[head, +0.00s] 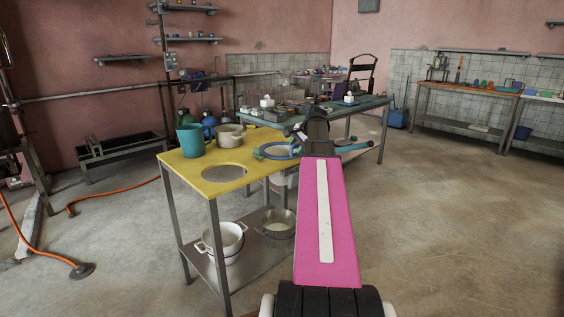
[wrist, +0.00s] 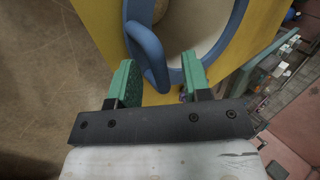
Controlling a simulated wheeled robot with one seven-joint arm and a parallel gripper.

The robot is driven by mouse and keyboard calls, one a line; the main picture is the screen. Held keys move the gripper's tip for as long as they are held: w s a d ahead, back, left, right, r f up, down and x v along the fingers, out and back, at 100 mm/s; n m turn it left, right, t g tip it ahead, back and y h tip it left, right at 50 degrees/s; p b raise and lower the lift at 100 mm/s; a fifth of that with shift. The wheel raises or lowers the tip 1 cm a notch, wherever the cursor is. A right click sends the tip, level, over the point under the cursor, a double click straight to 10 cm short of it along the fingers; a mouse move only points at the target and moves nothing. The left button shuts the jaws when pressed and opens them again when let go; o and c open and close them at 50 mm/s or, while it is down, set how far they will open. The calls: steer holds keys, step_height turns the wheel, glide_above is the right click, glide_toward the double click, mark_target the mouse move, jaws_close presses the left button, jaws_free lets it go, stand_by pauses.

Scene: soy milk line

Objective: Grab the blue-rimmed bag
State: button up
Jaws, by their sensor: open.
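The blue-rimmed bag (wrist: 212,48) lies on the yellow tabletop, with a thick blue ring around a pale inside. In the head view its blue rim (head: 276,158) shows at the right end of the yellow table, partly hidden by my arm. A blue handle loop (wrist: 152,66) sticks out from the rim toward my gripper in the wrist view. My gripper (wrist: 158,64) is open, with one green finger on each side of the handle loop. The loop's end reaches between the fingers; I cannot tell whether it touches either one.
The yellow table (head: 190,172) has a round hole, with a teal pitcher (head: 190,141) and a beige pot (head: 229,138) behind it. White pots (head: 228,240) and a metal bowl (head: 278,224) stand on its lower shelf. A cluttered green table (head: 371,104) stands behind. The floor at right is clear.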

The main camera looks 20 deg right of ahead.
steer(key=shift+w+a+f, duration=0.1)
steer(key=shift+w+f, duration=0.25)
steer(key=shift+f, duration=0.2)
steer(key=shift+c, duration=0.2)
jaws_close()
steer(key=shift+r, duration=0.2)
